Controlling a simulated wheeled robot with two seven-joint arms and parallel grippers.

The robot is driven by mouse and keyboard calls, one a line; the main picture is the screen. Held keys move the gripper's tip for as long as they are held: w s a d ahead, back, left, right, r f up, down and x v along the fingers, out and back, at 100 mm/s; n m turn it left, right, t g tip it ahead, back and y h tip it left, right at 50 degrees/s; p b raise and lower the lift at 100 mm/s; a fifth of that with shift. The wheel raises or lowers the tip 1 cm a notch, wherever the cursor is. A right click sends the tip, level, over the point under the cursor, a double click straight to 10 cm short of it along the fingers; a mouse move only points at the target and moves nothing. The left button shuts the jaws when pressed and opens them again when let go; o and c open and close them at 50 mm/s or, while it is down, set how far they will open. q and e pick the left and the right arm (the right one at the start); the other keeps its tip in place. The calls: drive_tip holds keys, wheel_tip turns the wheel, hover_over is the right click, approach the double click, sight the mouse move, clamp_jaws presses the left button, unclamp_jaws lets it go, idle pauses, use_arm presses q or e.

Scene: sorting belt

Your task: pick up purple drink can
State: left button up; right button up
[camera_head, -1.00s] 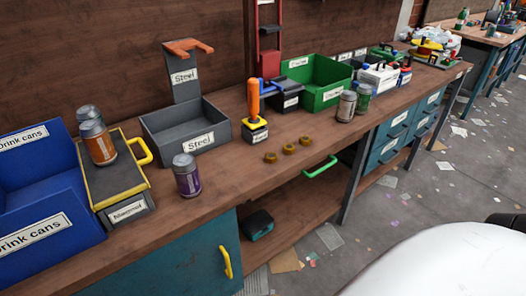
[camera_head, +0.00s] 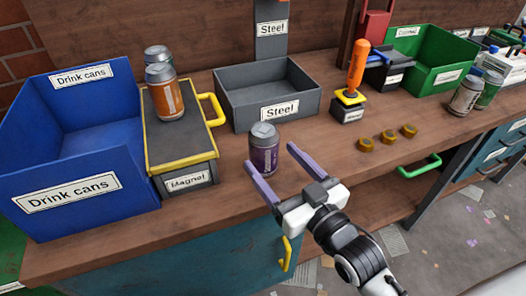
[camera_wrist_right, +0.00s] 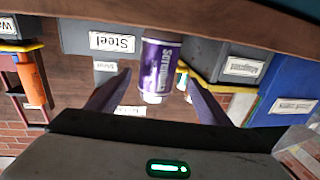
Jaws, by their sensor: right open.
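The purple drink can (camera_head: 264,150) stands upright on the workbench, in front of the grey Steel bin. My right gripper (camera_head: 272,172) is open and empty. Its two purple-grey fingers point at the can, with the tips close to its lower part in the head view. In the right wrist view the can (camera_wrist_right: 161,68) shows upside down between the two open fingers, a little beyond their tips. I cannot tell whether a finger touches it. My left gripper is not in view.
A blue Drink cans bin (camera_head: 136,140) stands at the left. The Steel bin (camera_head: 232,104) is behind. Several brass pieces (camera_head: 388,137) lie to the right.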

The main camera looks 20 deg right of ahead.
drive_tip(key=w, duration=0.5)
drive_tip(key=shift+w+a+f, duration=0.3)
drive_tip(key=shift+w, duration=0.1)
drive_tip(key=shift+c, duration=0.2)
drive_tip(key=c, duration=1.1)
